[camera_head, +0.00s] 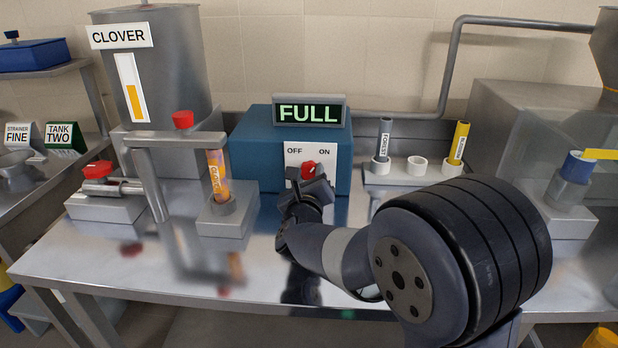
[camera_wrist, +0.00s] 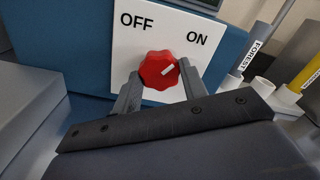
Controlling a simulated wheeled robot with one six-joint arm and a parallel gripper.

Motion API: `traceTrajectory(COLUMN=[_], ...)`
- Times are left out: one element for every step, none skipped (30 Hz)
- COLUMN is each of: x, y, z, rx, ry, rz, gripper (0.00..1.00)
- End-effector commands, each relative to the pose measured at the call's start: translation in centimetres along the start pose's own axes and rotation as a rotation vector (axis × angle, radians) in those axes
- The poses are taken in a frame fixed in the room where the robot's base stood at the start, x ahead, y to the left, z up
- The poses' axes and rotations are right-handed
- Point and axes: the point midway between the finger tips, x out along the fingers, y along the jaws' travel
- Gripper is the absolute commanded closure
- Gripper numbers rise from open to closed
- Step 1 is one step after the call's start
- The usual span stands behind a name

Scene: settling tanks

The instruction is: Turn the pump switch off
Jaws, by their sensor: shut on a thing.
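The pump switch is a red scalloped knob (camera_head: 308,170) on a white plate (camera_head: 318,158) marked OFF at left and ON at right. The plate is on the front of a blue box (camera_head: 258,150). In the wrist view the knob (camera_wrist: 158,70) has a white mark pointing up and right, toward ON. My gripper (camera_wrist: 158,82) is shut on the knob, one finger on each side. In the head view my gripper (camera_head: 308,184) partly hides the knob's lower part. A display (camera_head: 309,112) on top of the box reads FULL.
Left of the box stand the CLOVER tank (camera_head: 165,75) with a red-capped pipe and a tube (camera_head: 217,172) of orange content in a grey holder. Right of it is a rack (camera_head: 405,175) with two labelled tubes. The bench front (camera_head: 120,262) is mostly clear.

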Motion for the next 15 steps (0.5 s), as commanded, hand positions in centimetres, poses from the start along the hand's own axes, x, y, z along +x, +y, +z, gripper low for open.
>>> traceTrajectory(x=[-0.01, -0.01, -0.01, -0.01, -0.02, -0.02, -0.01, -0.01, -0.01, -0.01, -0.01, -0.01, -0.02, -0.02, -0.02], y=[0.07, 0.07, 0.08, 0.09, 0.10, 0.11, 0.11, 0.11, 0.11, 0.11, 0.11, 0.10, 0.10, 0.09, 0.08], z=[-0.07, -0.08, -0.09, -0.10, -0.11, -0.11, -0.12, -0.12, -0.12, -0.12, -0.12, -0.11, -0.10, -0.09, -0.07], rx=[-0.015, -0.028, -0.046, -0.064, -0.082, -0.108, -0.130, -0.154, -0.186, -0.212, -0.239, -0.276, -0.304, -0.333, -0.372], ry=[0.000, -0.001, -0.001, -0.001, -0.001, -0.002, -0.002, -0.002, -0.002, -0.002, -0.002, -0.001, -0.001, -0.001, -0.001], rz=[0.001, 0.001, 0.001, 0.001, 0.001, 0.000, 0.000, 0.000, 0.000, 0.000, 0.000, 0.000, 0.001, 0.001, 0.001], gripper=[0.82, 0.82, 0.82, 0.82, 0.82, 0.82, 0.82, 0.82, 0.82, 0.82, 0.82, 0.82, 0.82, 0.82, 0.82])
